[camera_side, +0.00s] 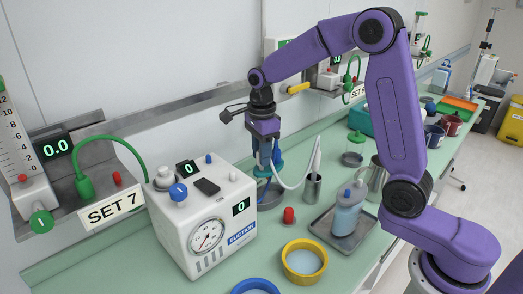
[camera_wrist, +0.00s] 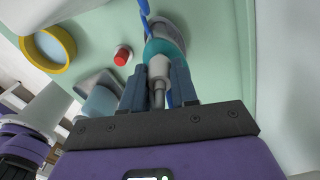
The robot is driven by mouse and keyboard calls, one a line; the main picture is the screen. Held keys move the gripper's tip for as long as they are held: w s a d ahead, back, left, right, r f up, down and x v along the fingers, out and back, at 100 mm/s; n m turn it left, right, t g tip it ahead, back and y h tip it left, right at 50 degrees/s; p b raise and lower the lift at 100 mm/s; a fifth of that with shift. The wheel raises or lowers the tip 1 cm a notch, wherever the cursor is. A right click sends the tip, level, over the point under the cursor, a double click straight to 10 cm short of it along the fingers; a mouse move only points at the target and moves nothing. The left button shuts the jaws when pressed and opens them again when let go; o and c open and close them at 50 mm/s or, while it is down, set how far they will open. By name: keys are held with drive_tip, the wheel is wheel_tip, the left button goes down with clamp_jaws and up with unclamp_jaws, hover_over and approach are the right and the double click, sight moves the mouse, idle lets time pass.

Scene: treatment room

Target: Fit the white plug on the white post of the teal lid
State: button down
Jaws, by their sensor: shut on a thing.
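My gripper (camera_side: 268,158) points down behind the white suction unit. In the wrist view its two dark fingers (camera_wrist: 157,92) are shut around the white plug (camera_wrist: 160,68), which has a grey stem or tube toward me. The teal lid (camera_wrist: 162,48) lies just beyond the plug, on top of a clear jar (camera_wrist: 165,28). The plug overlaps the lid in this view; I cannot tell whether it touches or sits on the post. The white post is hidden behind the plug.
The suction unit (camera_side: 203,222) stands close in front of my gripper. A white hose (camera_side: 300,180) loops to its right near a metal cup (camera_side: 312,188). A red-capped item (camera_side: 289,217), a yellow-rimmed bowl (camera_side: 304,262) and a metal tray (camera_side: 355,242) with a bottle (camera_side: 347,213) stand nearby.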

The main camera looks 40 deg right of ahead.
drive_tip(key=shift+f, duration=0.95)
idle(1.1)
drive_tip(key=c, duration=0.8)
unclamp_jaws()
drive_tip(key=shift+r, duration=3.55)
